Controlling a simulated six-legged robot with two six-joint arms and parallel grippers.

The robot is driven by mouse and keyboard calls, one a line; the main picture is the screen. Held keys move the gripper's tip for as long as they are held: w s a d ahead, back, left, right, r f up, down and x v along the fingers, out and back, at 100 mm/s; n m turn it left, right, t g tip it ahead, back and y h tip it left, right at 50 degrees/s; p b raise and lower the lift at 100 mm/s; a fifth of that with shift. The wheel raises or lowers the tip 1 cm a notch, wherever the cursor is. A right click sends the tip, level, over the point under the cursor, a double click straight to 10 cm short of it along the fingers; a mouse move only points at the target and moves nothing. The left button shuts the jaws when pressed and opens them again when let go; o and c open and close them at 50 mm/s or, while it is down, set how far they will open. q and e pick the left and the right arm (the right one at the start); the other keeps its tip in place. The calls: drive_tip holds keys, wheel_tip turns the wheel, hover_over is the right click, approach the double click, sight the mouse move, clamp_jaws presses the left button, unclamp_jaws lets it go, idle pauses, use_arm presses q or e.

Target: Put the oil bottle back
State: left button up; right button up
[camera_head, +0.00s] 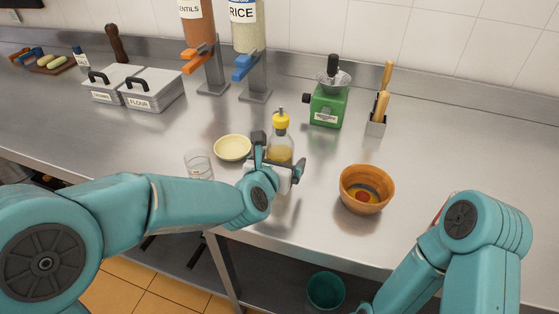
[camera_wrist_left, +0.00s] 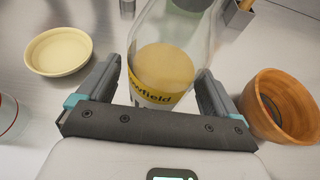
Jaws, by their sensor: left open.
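The oil bottle (camera_head: 281,141) stands upright on the steel counter, clear with yellow oil and a yellow cap. My left gripper (camera_head: 277,155) is at the bottle, partly covering its lower body. In the left wrist view the bottle (camera_wrist_left: 165,72) lies between the two open fingers of my left gripper (camera_wrist_left: 160,70), with a gap seen on the left side. Whether either finger touches it, I cannot tell. The bottle's top is cut off in that view. My right arm shows at lower right, but its gripper is not in view.
A pale yellow bowl (camera_head: 232,147) and a drinking glass (camera_head: 198,166) stand left of the bottle. An orange-brown bowl (camera_head: 366,189) stands right, near the front edge. The counter at far right is clear.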

use_arm(q)
drive_tip(key=shift+r, duration=0.1)
drive_tip(key=shift+s+r, duration=0.1)
drive_tip(key=v, duration=1.1)
drive_tip(key=shift+s, duration=0.3)
drive_tip(key=shift+a+r, duration=0.1)
drive_tip(key=shift+a, duration=0.05)
